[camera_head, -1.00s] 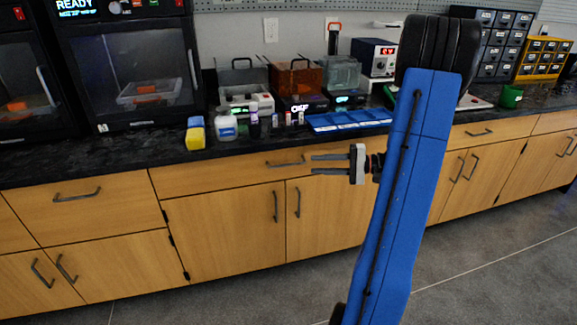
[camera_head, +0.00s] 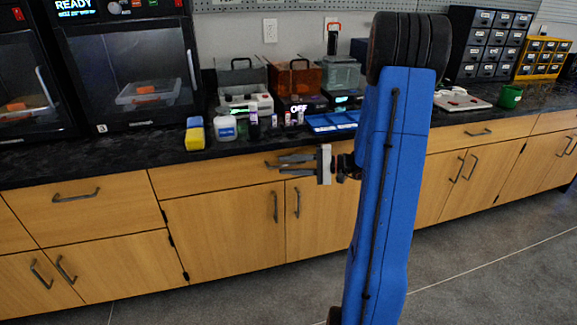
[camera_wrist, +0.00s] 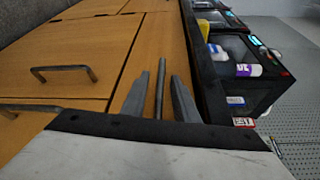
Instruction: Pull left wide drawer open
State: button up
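A wide wooden drawer (camera_head: 205,179) sits under the dark counter, left of my arm, and it is shut. Its grey bar handle (camera_head: 271,164) is partly hidden behind my fingers. My gripper (camera_head: 281,165) is open at this handle. In the wrist view the handle (camera_wrist: 161,88) lies between the two fingers of my gripper (camera_wrist: 159,82), with a gap on each side. Neither finger visibly presses on it. Another shut drawer (camera_head: 110,207) with its own handle (camera_head: 76,195) is farther left.
Cabinet doors (camera_head: 225,235) with upright handles are below the drawer. On the counter (camera_head: 160,152) stand a yellow and blue block (camera_head: 195,134), a white bottle (camera_head: 225,127) and a blue tray (camera_head: 335,121). The grey floor in front is clear.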

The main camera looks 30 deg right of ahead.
grip_shut()
dwell(1.4)
